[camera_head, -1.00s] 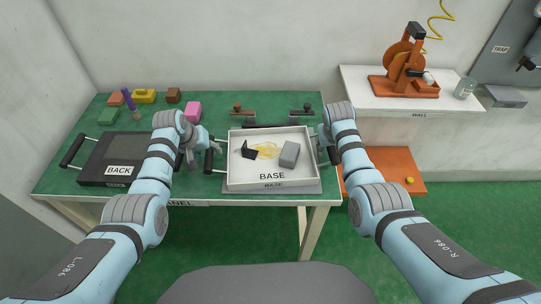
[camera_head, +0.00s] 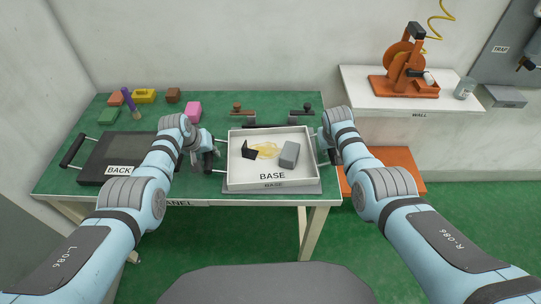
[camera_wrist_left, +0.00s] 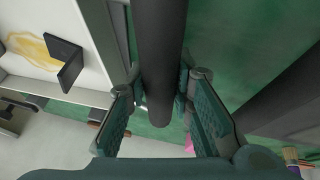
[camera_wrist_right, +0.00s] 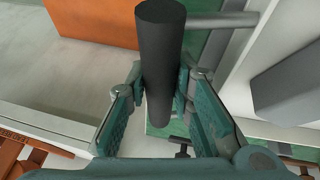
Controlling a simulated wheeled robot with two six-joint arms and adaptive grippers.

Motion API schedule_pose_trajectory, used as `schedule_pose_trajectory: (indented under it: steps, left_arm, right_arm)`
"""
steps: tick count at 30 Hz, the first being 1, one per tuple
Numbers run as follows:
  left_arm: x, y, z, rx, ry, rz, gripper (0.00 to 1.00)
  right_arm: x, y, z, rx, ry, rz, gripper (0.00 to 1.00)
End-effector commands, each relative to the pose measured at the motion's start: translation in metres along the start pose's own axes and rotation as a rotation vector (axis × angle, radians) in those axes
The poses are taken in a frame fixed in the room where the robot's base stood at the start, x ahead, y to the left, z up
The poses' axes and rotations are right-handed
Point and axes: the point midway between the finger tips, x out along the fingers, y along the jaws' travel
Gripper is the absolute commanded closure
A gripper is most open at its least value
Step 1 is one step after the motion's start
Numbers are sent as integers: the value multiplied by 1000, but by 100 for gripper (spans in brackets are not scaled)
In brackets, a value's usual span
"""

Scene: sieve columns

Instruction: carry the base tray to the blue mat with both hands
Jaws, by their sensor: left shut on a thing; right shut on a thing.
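The white base tray (camera_head: 272,185), marked BASE, sits on a grey pad (camera_head: 312,189) on the green table. My left gripper (camera_head: 208,160) is shut on the tray's left dark handle, which runs between the fingers in the left wrist view (camera_wrist_left: 162,60). My right gripper (camera_head: 324,150) is at the tray's right side, shut on the right dark handle, seen in the right wrist view (camera_wrist_right: 160,60). I see no blue mat.
A black tray (camera_head: 115,155) marked BACK lies left of my left gripper. Several coloured blocks (camera_head: 143,96) and small clamps (camera_head: 243,114) stand farther back. A white side table (camera_head: 355,85) with an orange machine (camera_head: 402,70) is at the right. An orange surface (camera_head: 405,160) lies below it.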

Motion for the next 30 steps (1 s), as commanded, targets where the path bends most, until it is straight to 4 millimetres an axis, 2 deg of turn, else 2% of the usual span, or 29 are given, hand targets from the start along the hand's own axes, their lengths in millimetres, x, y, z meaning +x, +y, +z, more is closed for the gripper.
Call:
schedule_pose_trajectory:
  steps: [11, 24, 30]
  left_arm:
    - [-2, 1, -2, 1, 2, 0, 100]
    - [-47, 10, -20, 1, 2, 0, 100]
    - [-47, 10, -20, 1, 1, 0, 100]
  right_arm:
    - [-2, 1, -2, 1, 2, 1, 100]
    - [-47, 10, -20, 1, 3, 1, 100]
    - [-47, 10, -20, 1, 3, 1, 100]
